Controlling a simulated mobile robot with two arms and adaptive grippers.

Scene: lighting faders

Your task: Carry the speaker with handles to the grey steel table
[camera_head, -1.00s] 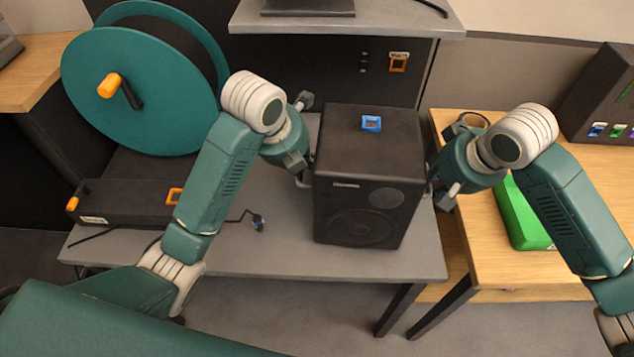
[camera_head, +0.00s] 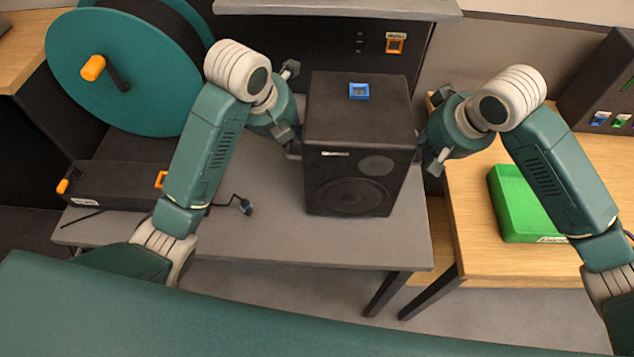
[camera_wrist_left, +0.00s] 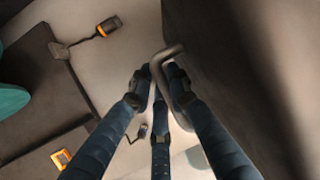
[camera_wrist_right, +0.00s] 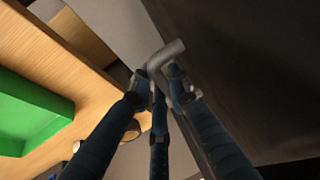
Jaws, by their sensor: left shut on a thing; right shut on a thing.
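The black speaker (camera_head: 352,190) is upright over the grey steel table (camera_head: 270,225), between my two grippers. I cannot tell whether its base touches the tabletop. My left gripper (camera_head: 294,148) is at the speaker's left side, shut on a bent grey handle (camera_wrist_left: 168,54) that shows in the left wrist view. My right gripper (camera_head: 422,155) is at its right side, shut on the other bent handle (camera_wrist_right: 164,56). The speaker's back is hidden.
A teal cable reel (camera_head: 110,75) and a black box (camera_head: 115,186) with orange parts are on the left. A small dark plug (camera_head: 246,206) lies on the grey table. A wooden table (camera_head: 480,258) with a green tray (camera_head: 525,205) is on the right.

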